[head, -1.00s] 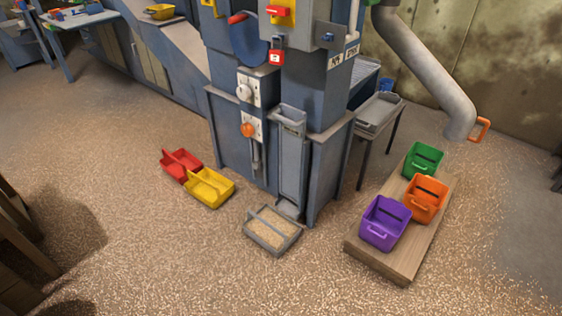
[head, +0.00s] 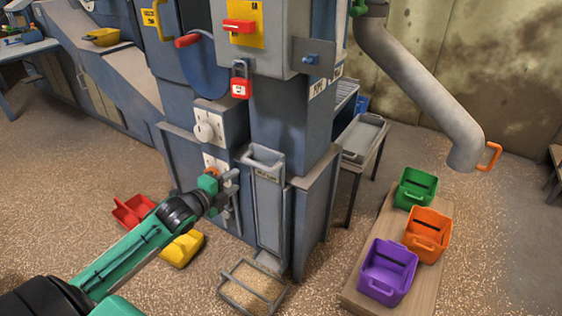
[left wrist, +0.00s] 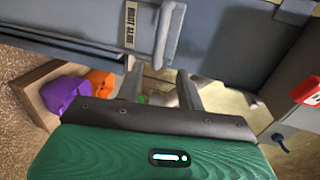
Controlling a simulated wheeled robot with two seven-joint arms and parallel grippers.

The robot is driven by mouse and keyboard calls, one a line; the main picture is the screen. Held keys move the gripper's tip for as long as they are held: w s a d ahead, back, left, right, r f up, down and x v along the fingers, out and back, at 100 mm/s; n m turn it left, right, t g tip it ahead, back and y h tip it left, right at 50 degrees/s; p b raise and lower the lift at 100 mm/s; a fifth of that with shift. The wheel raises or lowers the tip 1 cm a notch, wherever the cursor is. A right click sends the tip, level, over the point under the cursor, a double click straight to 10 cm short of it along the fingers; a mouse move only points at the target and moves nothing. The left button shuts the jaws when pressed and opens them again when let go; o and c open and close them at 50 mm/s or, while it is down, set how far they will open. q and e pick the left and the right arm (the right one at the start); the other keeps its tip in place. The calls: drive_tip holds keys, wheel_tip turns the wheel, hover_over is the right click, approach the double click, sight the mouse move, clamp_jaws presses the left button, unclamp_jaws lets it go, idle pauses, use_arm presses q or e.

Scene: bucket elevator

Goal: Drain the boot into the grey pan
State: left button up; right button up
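The grey pan (head: 233,303) sits on the floor at the foot of the boot, with tan grain inside. Above it stands the grey upright boot slide (head: 270,215) with a box-like top. In the left wrist view, its "BOOT SLIDE" label (left wrist: 130,24) and raised grey handle (left wrist: 167,38) show close up. My left gripper (head: 231,180) is left of the slide's upper part, apart from it in the picture, and in front of the orange knob (head: 212,171), mostly hiding it. My right gripper is not in view.
A red padlock (head: 240,83) and white knob (head: 207,127) are on the machine above. Purple (head: 387,271), orange (head: 427,233) and green (head: 415,187) bins stand on a wooden board right.

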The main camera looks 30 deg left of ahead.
sight(257, 167)
use_arm(q)
drive_tip(key=b+x, duration=0.2)
drive_tip(key=x, duration=1)
drive_tip(key=shift+a+f, duration=0.1)
drive_tip(key=shift+w+f, duration=0.1)
drive_tip(key=shift+w, duration=0.55)
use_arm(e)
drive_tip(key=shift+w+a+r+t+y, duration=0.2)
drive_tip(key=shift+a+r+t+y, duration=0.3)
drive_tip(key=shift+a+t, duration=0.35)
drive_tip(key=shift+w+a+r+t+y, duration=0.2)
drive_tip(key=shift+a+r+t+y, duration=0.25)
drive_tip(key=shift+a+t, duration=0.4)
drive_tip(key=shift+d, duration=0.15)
